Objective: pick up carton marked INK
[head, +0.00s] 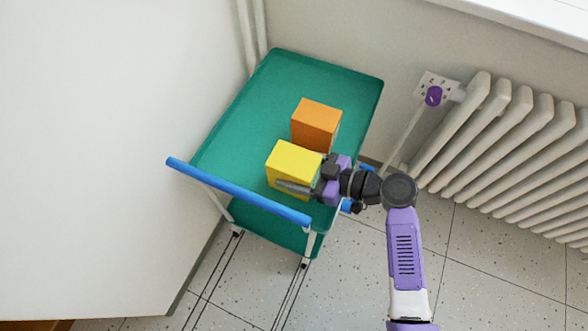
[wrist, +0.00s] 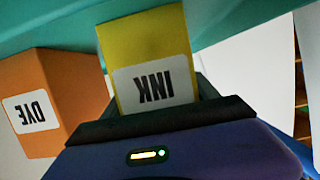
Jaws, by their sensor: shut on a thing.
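The yellow carton (head: 292,163) is at the near part of the cart's green top in the head view. In the wrist view the yellow carton (wrist: 145,38) carries a label reading INK, upside down. My gripper (head: 300,187) comes in from the right and is shut on the yellow carton. One dark finger lies across its near side; the other finger is hidden in the head view. I cannot tell whether the carton touches the cart top.
An orange carton (head: 316,122), labelled DYE in the wrist view (wrist: 45,105), stands close behind the yellow one. The green cart (head: 235,125) has a blue handle (head: 240,192) at its near end. A radiator (head: 510,150) is at the right, a white panel (head: 90,130) at the left.

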